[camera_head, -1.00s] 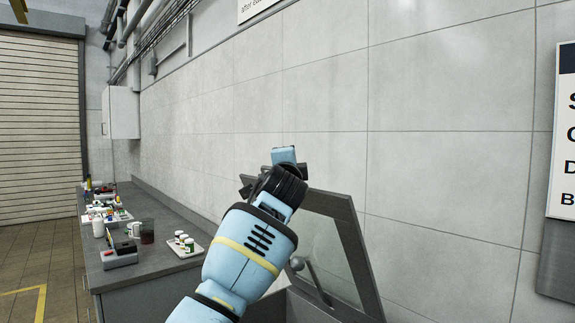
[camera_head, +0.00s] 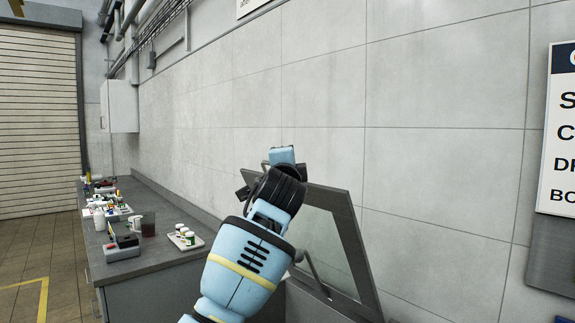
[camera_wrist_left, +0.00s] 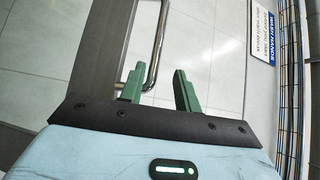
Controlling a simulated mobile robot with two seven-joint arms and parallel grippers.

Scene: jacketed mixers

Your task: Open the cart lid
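The cart lid (camera_head: 345,225), a grey frame around a clear pane, stands raised and tilted near the wall. Its grey frame (camera_wrist_left: 102,55) also shows at the left of the left wrist view. A curved metal handle (camera_wrist_left: 160,40) runs along it. My left gripper (camera_wrist_left: 159,90) has its green fingers apart, with the handle's bent end between them; I cannot tell whether they touch it. In the head view my left arm covers the lid's upper left part, and its fingertips are hidden. My right gripper is not in view.
A grey counter (camera_head: 150,262) runs along the wall at left, with a small tray of bottles (camera_head: 186,237), a mug and other items. A tiled wall (camera_head: 440,120) stands close behind the lid. A sign (camera_head: 560,150) hangs at right. Floor is open at far left.

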